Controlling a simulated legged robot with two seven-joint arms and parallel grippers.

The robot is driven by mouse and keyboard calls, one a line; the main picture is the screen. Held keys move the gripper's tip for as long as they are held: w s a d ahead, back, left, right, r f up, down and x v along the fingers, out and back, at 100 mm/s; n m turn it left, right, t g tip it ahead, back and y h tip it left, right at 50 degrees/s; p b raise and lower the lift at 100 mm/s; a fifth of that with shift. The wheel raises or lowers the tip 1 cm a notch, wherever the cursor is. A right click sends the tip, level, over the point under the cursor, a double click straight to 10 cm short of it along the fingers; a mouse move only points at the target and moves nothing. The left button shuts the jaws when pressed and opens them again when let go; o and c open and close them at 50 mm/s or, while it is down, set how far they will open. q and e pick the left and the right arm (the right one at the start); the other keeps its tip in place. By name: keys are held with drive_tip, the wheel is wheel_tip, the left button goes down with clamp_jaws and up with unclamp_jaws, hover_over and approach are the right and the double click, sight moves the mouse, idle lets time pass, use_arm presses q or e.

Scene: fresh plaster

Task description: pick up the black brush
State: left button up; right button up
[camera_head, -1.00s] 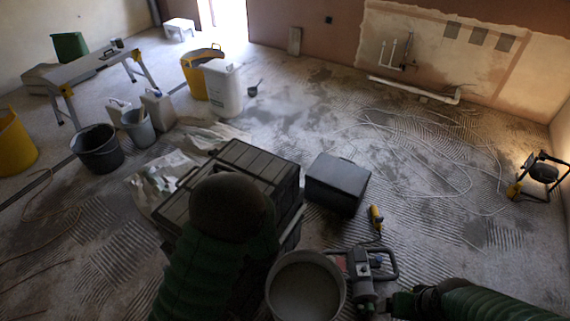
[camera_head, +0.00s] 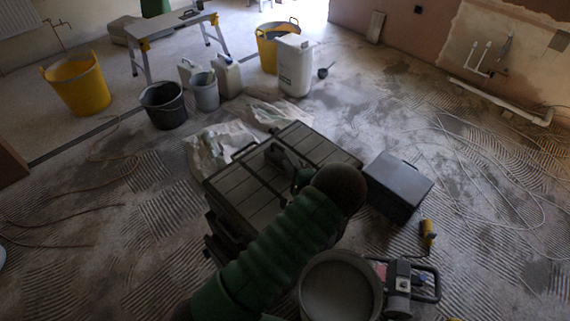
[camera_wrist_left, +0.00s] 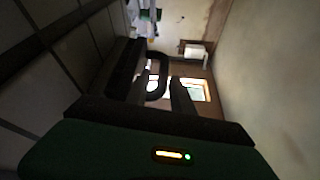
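My left gripper (camera_head: 284,158) is low over the lid of a large dark toolbox (camera_head: 235,190). In the left wrist view its two dark fingers (camera_wrist_left: 158,88) stand apart. A black loop-shaped piece (camera_wrist_left: 155,84) shows between or beyond them; I cannot tell whether it is the toolbox's end handle or part of a brush. I cannot make out the black brush for certain in either view; my left arm hides part of the lid. My right gripper is not in view.
A dark box (camera_head: 398,186) stands right of the toolbox. A grey bucket (camera_head: 341,285) and a mixer (camera_head: 402,280) are in front. Plastic bags (camera_head: 215,145) lie behind, near a black bucket (camera_head: 163,105) and a white canister (camera_head: 294,66). Cables cross the floor at right.

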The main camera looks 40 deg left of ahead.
sight(283, 158)
use_arm(q)
drive_tip(key=x, duration=0.4)
drive_tip(key=shift+w+d+r, duration=0.15)
drive_tip(key=shift+w+r, duration=0.05)
drive_tip(key=shift+w, duration=0.2)
clamp_jaws()
drive_tip(key=shift+s+f, duration=0.2)
idle(0.8)
